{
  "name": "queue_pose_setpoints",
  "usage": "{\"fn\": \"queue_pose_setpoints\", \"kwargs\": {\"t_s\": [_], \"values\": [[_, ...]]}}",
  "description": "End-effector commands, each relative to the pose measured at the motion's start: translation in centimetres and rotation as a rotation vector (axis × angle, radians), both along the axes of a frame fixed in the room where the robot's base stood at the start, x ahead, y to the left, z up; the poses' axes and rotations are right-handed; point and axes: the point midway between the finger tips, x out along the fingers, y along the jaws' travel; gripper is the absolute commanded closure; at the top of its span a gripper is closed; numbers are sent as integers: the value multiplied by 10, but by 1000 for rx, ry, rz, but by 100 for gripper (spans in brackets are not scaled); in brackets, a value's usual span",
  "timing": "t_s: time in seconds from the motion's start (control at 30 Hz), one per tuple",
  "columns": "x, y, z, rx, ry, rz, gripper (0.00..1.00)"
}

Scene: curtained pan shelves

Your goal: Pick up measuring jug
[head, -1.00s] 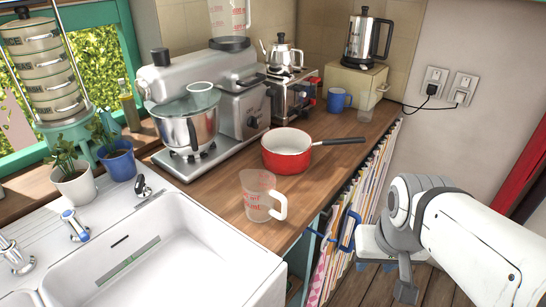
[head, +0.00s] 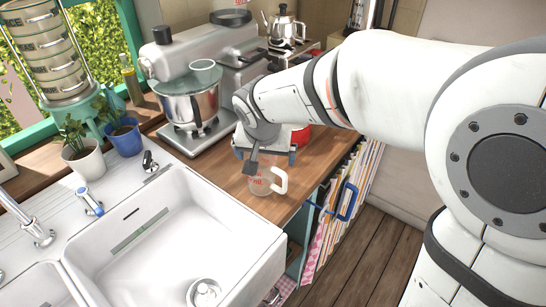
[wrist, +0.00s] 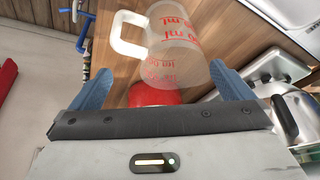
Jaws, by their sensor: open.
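The measuring jug (head: 262,184) is clear with red markings and a white handle. It stands upright on the wooden counter beside the sink, its upper part partly hidden by my gripper (head: 270,162). My gripper is just above and behind it, open and empty. In the wrist view the jug (wrist: 180,48) shows beyond the two blue fingers, its body between their lines and its handle towards the left. I cannot tell any contact between fingers and jug.
The red saucepan (head: 301,136) is close behind my gripper, mostly hidden; it also shows in the wrist view (wrist: 150,96). The stand mixer (head: 190,95) is at the back left. The white sink (head: 165,245) lies left of the jug. A blue handle (head: 348,201) sticks out from the counter front.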

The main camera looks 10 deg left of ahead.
Motion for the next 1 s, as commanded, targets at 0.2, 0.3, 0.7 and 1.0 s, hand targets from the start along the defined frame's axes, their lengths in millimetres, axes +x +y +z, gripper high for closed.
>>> {"fn": "queue_pose_setpoints", "kwargs": {"t_s": [0.2,0.3,0.7,1.0], "values": [[8,12,-15,4,-3,1,0],[12,12,-25,4,-2,1,0],[30,17,-69,5,-3,2,0],[31,18,-72,6,-5,3,1]]}}
